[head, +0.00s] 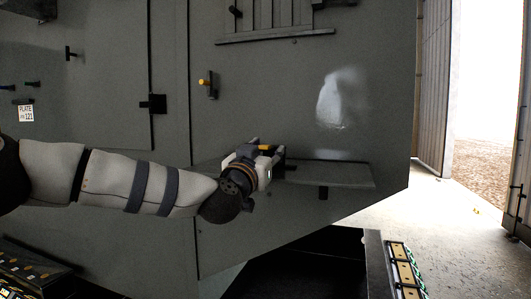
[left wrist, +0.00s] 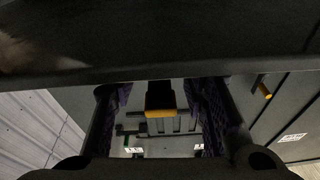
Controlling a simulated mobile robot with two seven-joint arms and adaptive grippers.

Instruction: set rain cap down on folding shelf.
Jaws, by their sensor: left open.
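The folding shelf (head: 335,173) juts from the grey enclosure wall in the head view. In the left wrist view its dark surface (left wrist: 170,45) spans the top of the picture. A small dark block with a yellow edge, apparently the rain cap (left wrist: 160,102), shows against the shelf, between my fingers. Its yellow part (head: 266,147) also shows at the shelf's left end in the head view. My left gripper (head: 274,152) is open there, and the left wrist view (left wrist: 160,118) shows its fingers apart, with a gap on each side of the block. My right gripper is out of view.
A yellow-tipped handle (head: 204,82) and a black latch (head: 153,103) stick out of the enclosure wall. A louvre with a ledge (head: 275,37) is above. The shelf's right part is bare. An open doorway lies at the far right.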

